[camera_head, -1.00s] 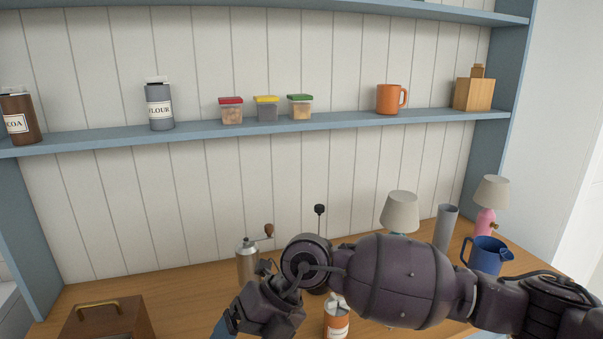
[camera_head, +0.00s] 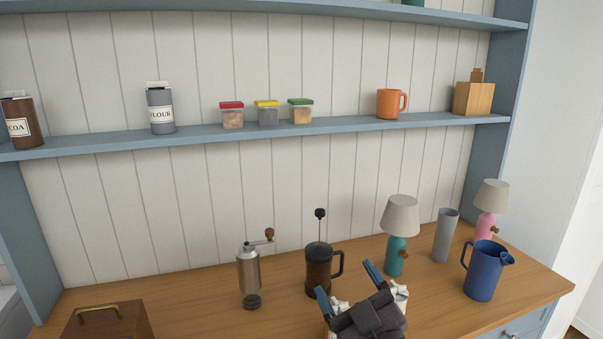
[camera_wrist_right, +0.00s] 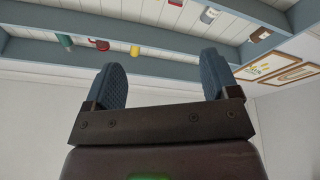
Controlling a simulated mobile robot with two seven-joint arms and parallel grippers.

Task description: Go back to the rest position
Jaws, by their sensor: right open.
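My right gripper (camera_head: 347,285) shows at the bottom of the head view, in front of the counter's middle. Its two blue-padded fingers stand apart with nothing between them. In the right wrist view the gripper (camera_wrist_right: 165,85) is also open and empty, with the shelves and wall beyond it. It partly hides white items and an orange-red one on the counter. My left gripper is in neither view.
The wooden counter (camera_head: 200,310) holds a metal grinder (camera_head: 249,273), a French press (camera_head: 319,271), a teal lamp (camera_head: 396,255), a grey cylinder (camera_head: 444,236), a pink lamp (camera_head: 485,228), a blue pitcher (camera_head: 482,271) and a brown box (camera_head: 105,322). A shelf (camera_head: 340,126) runs above.

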